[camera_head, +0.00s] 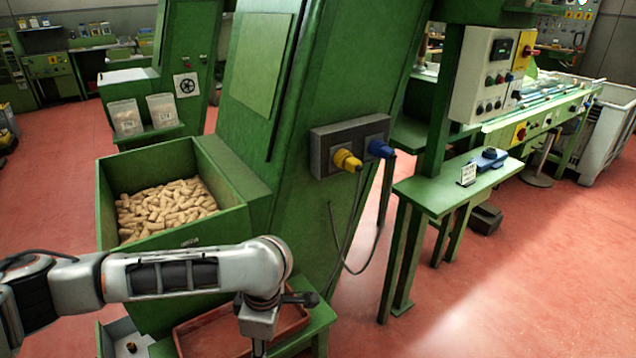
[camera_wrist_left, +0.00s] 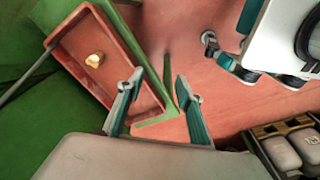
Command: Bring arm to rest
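My left arm comes in from the left in the head view and bends down over a red tray (camera_head: 245,335) on a green stand. Its gripper is mostly cut off by the bottom edge there. In the left wrist view my left gripper (camera_wrist_left: 160,95) has its two fingers apart with nothing between them. It is beside the red tray (camera_wrist_left: 75,40), over its edge and the red floor. One pale cork (camera_wrist_left: 95,60) lies in the tray, apart from the fingers. My right gripper cannot be made out in either view.
A green bin (camera_head: 110,200) full of corks (camera_head: 165,208) stands behind my left arm. The tall green machine (camera_head: 310,90) carries a socket box with a yellow plug (camera_head: 346,160) and hanging cable. A green table (camera_head: 450,185) stands right. The red floor at lower right is clear.

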